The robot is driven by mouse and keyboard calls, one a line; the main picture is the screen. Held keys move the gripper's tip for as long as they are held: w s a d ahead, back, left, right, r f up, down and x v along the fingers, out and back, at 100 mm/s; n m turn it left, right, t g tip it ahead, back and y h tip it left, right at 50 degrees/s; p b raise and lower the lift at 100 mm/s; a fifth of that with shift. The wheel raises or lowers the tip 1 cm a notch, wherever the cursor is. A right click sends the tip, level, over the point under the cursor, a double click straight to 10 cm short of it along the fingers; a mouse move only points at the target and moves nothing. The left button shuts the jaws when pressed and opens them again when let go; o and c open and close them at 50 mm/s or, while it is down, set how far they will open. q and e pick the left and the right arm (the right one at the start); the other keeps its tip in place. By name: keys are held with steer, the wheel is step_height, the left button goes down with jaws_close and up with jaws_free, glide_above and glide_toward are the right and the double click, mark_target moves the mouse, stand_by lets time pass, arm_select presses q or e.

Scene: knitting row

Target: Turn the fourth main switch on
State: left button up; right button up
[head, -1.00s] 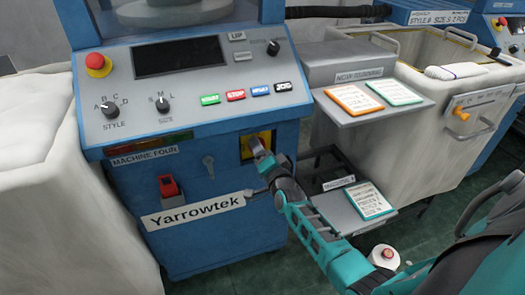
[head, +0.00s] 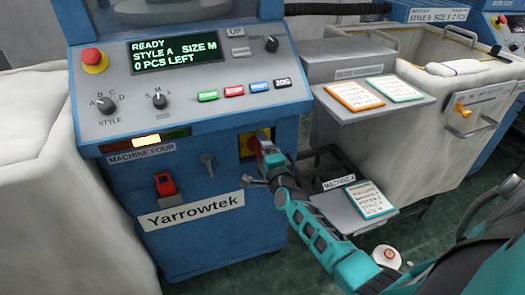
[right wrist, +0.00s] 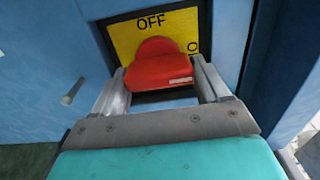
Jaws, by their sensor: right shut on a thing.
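Machine four (head: 190,180) is a blue cabinet labelled "MACHINE FOUR". Its main switch is a red handle on a yellow plate (head: 246,146), low on the right of the front. In the right wrist view the red handle (right wrist: 160,68) sits between the two fingers of my right gripper (right wrist: 160,84), and "OFF" is printed on the plate above it. My right gripper (head: 262,144) is shut on the handle and partly hides it in the head view. The display (head: 178,54) is lit: "READY, STYLE A, SIZE M, 0 PCS LEFT". My left gripper is out of view.
An amber lamp (head: 146,140) glows above the name label. A red emergency button (head: 94,61) and style and size knobs are on the panel. A small shelf with cards (head: 372,110) juts out at right, beside a white bin (head: 450,100).

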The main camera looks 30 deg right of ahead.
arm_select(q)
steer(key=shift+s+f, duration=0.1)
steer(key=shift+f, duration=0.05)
arm_select(e)
steer(key=o, duration=0.7)
arm_select(q)
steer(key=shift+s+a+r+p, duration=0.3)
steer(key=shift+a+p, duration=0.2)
steer(key=shift+p, duration=0.65)
arm_select(e)
steer(key=v, duration=1.3)
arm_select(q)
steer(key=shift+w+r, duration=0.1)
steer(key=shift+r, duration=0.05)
arm_select(e)
steer(key=shift+w, duration=0.1)
